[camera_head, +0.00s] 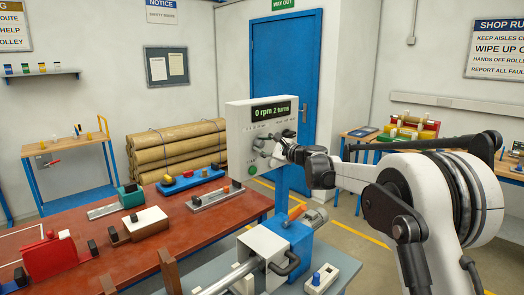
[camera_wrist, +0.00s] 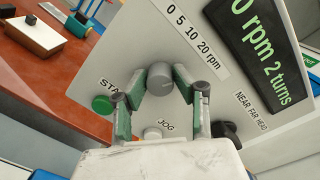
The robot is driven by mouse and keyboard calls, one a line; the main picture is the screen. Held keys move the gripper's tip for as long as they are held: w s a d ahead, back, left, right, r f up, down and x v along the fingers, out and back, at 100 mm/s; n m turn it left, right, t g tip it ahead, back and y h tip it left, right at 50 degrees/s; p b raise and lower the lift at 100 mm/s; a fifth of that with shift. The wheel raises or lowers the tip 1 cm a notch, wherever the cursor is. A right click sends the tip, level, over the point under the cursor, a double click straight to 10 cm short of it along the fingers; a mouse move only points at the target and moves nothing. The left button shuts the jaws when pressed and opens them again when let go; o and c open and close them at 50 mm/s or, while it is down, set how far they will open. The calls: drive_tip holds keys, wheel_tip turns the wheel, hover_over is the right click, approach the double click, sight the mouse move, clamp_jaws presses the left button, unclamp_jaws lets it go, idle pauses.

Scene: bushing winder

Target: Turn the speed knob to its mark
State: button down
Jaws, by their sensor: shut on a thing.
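The speed knob (camera_wrist: 160,76) is a grey round knob on the white control panel (camera_head: 238,128), below the strip (camera_wrist: 193,37) reading 0 5 10 20 rpm. In the wrist view my gripper (camera_wrist: 159,82) has one green-padded finger on each side of the knob and is shut on it. I cannot clearly tell which number the knob points to. The display (camera_wrist: 262,45) reads 0 rpm 2 turns. In the head view my gripper (camera_head: 281,152) is at the panel front, and its fingers and wrist hide the knob.
Close to my fingers are the green START button (camera_wrist: 102,105), the pale JOG button (camera_wrist: 152,134) and the black NEAR FAR HEAD selector (camera_wrist: 226,130). The red-topped bench (camera_head: 170,225) with several fixtures stands left. A blue and white machine (camera_head: 285,240) stands below the panel.

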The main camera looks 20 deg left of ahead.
drive_tip(key=n+b, duration=0.2)
drive_tip(key=n, duration=0.2)
drive_tip(key=shift+f+n, duration=0.1)
drive_tip(key=shift+n, duration=0.3)
idle(0.4)
drive_tip(key=c, duration=1.4)
unclamp_jaws()
drive_tip(key=v, duration=1.2)
drive_tip(key=shift+s, duration=0.1)
